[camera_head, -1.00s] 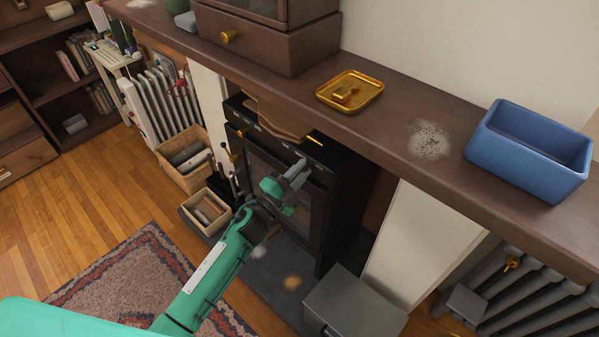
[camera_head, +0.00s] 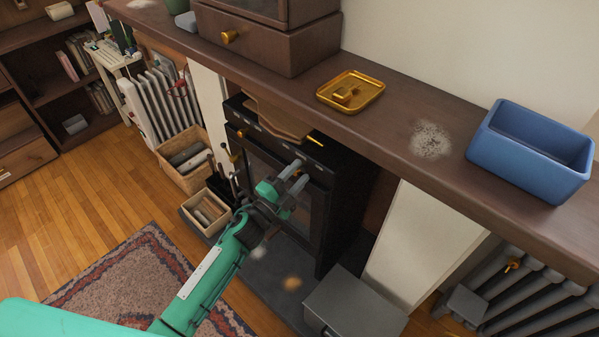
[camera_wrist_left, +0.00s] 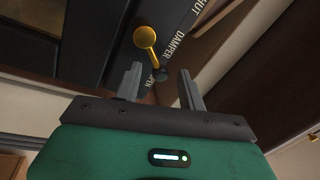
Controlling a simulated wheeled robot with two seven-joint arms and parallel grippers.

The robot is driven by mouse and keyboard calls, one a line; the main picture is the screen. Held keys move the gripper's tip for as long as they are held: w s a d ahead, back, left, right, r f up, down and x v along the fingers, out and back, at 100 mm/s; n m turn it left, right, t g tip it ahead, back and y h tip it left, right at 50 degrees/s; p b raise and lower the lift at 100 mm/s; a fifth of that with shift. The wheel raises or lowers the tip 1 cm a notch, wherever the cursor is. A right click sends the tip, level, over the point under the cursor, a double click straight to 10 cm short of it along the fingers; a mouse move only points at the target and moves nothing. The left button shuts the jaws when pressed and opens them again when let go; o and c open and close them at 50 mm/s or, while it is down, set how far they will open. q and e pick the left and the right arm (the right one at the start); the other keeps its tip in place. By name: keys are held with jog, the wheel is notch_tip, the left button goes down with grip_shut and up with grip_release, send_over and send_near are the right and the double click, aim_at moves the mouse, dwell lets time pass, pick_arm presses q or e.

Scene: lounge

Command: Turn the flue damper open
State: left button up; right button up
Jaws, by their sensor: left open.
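The flue damper handle (camera_head: 314,141) is a small brass lever at the top front of the black stove, below the mantel shelf. In the left wrist view its round brass knob (camera_wrist_left: 145,37) and short stem show beside a black strip lettered SHUT, DAMPER and, partly hidden, what looks like OPEN. My left gripper (camera_head: 298,174) is open and empty in front of the stove, below the handle in the head view. In the left wrist view the knob lies beyond the two fingers (camera_wrist_left: 161,76), apart from them. My right gripper is not in view.
The mantel shelf (camera_head: 415,165) overhangs the stove (camera_head: 345,215) and carries a brass tray (camera_head: 373,98) and a blue box (camera_head: 530,155). A grey box (camera_head: 355,305) stands on the floor in front. Baskets (camera_head: 185,180) stand left of the stove.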

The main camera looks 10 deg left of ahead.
pick_arm(q)
jog(key=b+v, duration=0.1)
jog(key=v, duration=1.1)
jog(key=shift+s+b, duration=0.25)
jog(key=shift+b, duration=0.15)
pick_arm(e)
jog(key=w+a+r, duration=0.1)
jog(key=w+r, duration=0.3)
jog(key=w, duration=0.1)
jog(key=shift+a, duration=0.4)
pick_arm(q)
jog(key=shift+a, duration=0.1)
